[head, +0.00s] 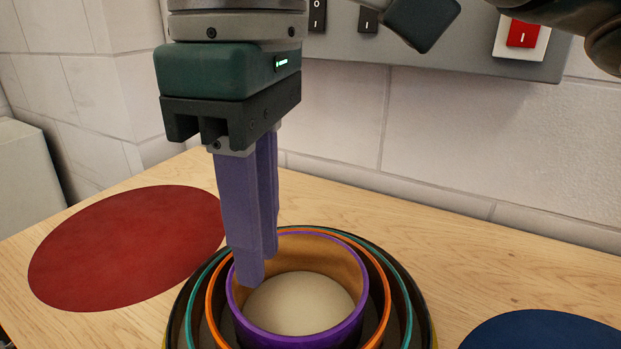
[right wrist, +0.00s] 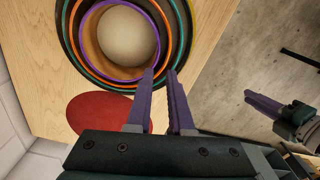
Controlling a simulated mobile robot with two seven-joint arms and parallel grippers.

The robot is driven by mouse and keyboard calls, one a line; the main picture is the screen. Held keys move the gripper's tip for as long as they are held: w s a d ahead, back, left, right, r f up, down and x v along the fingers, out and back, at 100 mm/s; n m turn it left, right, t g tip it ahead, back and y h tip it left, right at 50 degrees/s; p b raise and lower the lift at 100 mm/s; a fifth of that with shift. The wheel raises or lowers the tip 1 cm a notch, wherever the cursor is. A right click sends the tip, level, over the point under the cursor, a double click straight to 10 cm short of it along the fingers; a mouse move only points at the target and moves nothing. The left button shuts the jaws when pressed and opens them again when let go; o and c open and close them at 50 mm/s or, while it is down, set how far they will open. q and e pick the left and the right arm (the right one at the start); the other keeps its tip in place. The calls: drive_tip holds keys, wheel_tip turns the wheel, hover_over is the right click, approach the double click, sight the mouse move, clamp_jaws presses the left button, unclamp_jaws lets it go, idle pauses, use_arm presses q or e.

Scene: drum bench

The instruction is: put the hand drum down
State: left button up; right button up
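The hand drum (head: 361,322), with a purple rim, wooden inner wall and pale round base inside, sits innermost in a nest of rings on the bench. It also shows in the right wrist view (right wrist: 87,52). My right gripper (head: 260,268) points down at its far-left rim. In the right wrist view its two purple fingers (right wrist: 161,72) stand apart with a clear gap, at the rim, one on the inner side and one on the outer. Whether they touch it I cannot tell. My left gripper (right wrist: 264,104) is off to the right there, small, away from the drum.
Orange (head: 384,285), teal (head: 409,310) and dark outer rings surround the drum closely. A red disc (head: 125,245) lies left on the wooden bench (head: 470,270), a blue disc (head: 540,332) right. A grey panel with switches (head: 522,35) hangs on the wall behind. Bare wood lies between.

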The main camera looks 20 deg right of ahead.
drive_tip(key=s+a+f+m+t+y, duration=0.2)
drive_tip(key=s+a+f+y, duration=0.3)
drive_tip(key=s+f, duration=0.15)
drive_tip(key=s+d+f+m, duration=0.1)
drive_tip(key=d, duration=0.1)
drive_tip(key=s+d+f+m+t+h, duration=0.1)
drive_tip(key=d+f, duration=0.1)
drive_tip(key=d, duration=0.1)
drive_tip(key=s+d+f+m, duration=0.1)
drive_tip(key=d+m, duration=0.1)
drive_tip(key=d, duration=0.1)
drive_tip(key=shift+f+t+h, duration=0.3)
drive_tip(key=shift+f+h, duration=0.1)
drive_tip(key=s+d+h, duration=0.1)
drive_tip(key=d, duration=0.2)
drive_tip(key=s+d+f+m+h, duration=0.1)
drive_tip(key=s+d, duration=0.1)
drive_tip(key=d, duration=0.1)
drive_tip(key=s+d+f+m+h, duration=0.1)
drive_tip(key=s+d, duration=0.1)
drive_tip(key=d, duration=0.1)
drive_tip(key=shift+s+d, duration=0.1)
drive_tip(key=shift+r, duration=0.15)
wheel_tip(320, 180, up, 49)
drive_tip(key=p, duration=4.9)
